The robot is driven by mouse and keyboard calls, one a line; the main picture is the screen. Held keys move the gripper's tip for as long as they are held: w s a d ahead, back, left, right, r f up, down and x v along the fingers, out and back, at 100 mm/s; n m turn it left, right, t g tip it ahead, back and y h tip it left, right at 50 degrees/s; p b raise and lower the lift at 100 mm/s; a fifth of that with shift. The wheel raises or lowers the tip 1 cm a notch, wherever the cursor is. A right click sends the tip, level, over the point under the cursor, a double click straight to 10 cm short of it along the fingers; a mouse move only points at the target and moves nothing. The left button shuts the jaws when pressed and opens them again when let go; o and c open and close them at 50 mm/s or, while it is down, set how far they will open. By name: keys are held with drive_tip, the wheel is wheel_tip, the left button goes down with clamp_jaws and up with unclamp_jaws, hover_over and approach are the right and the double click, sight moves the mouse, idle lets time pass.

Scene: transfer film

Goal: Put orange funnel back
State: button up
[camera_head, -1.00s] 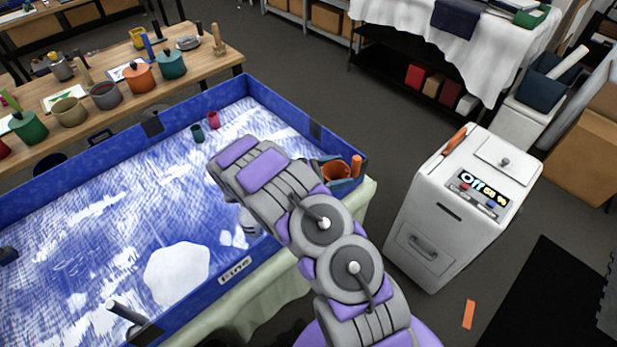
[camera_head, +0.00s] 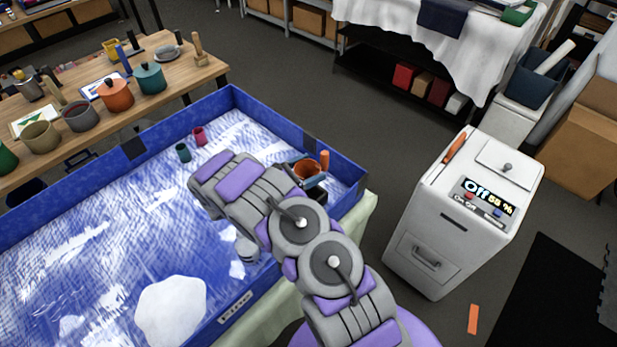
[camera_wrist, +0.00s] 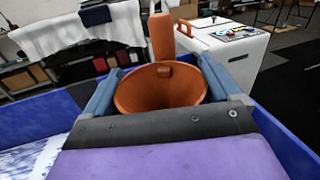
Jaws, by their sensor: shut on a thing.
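The orange funnel (camera_wrist: 160,88) is between the two blue-grey fingers of my gripper (camera_wrist: 160,75) in the wrist view, its wide mouth facing the camera. The gripper is shut on it. An orange handle-like part (camera_wrist: 161,36) stands up just behind the funnel's mouth. In the head view the funnel (camera_head: 305,171) shows beyond my arm, held over the right corner of the blue-walled tray (camera_head: 349,172). My arm hides part of the gripper (camera_head: 312,180) there. The funnel's lower end is hidden.
A white cabinet (camera_head: 425,245) with an "Off" display stands to the right. A wooden table (camera_head: 185,78) with pots is at upper left. A green cup (camera_head: 183,152) and a pink cup (camera_head: 199,136) are in the tray. An orange strip (camera_head: 473,319) lies on the floor.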

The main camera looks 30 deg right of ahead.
sight(309, 176)
drive_tip(key=shift+f+b, duration=0.3)
drive_tip(key=shift+f, duration=1.4)
drive_tip(key=shift+f, duration=0.1)
drive_tip(key=shift+f, duration=0.5)
drive_tip(key=o, duration=0.8)
